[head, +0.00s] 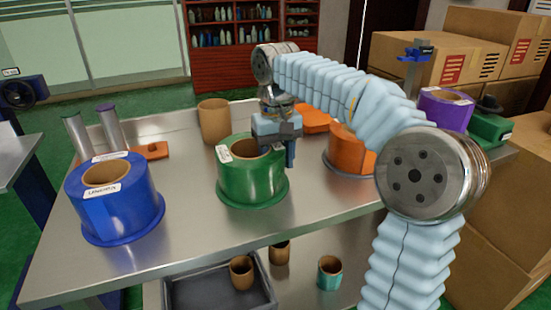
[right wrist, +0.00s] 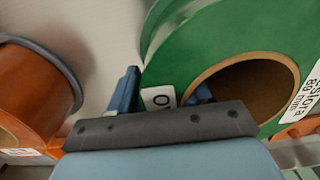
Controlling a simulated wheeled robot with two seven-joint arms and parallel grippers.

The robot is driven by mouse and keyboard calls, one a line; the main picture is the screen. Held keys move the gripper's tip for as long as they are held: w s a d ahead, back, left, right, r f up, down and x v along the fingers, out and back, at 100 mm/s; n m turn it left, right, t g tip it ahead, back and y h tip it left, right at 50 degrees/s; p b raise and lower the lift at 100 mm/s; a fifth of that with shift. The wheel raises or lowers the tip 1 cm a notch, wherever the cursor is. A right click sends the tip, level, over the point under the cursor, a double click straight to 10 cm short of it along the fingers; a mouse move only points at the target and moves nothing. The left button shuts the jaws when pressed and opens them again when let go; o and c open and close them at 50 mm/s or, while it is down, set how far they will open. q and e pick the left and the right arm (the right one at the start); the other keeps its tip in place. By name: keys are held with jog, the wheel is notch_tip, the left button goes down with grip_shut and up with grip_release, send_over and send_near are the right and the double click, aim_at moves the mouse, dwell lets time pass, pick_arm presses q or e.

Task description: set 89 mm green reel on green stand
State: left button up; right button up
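The green reel (head: 247,172) stands upright on the metal table, with a brown core and a white label. The right wrist view shows its green top (right wrist: 225,35) and a label that reads 89 mm. My right gripper (right wrist: 163,92) straddles the reel's wall, one finger outside and one inside the core, and looks shut on it. In the head view the gripper (head: 280,145) is at the reel's right side, and its inner finger is hidden. A green block with a black knob (head: 490,128) is at the far right; I cannot tell whether it is the stand. My left gripper is not in view.
A blue reel (head: 115,200) stands at the left and an orange reel (head: 345,148) at the right, partly behind my arm. A purple reel (head: 445,108) is farther right. A brown core (head: 213,121) stands behind the green reel. Bare table lies in front.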

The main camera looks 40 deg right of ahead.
jog(key=shift+w+a, duration=0.1)
jog(key=shift+a, duration=0.25)
jog(key=shift+r, duration=0.2)
notch_tip(320, 180, up, 11)
jog(key=shift+w+r+p, duration=0.1)
jog(key=shift+r+p, duration=0.1)
jog(key=shift+p, duration=0.7)
jog(key=shift+r, duration=0.75)
jog(key=shift+d, duration=0.1)
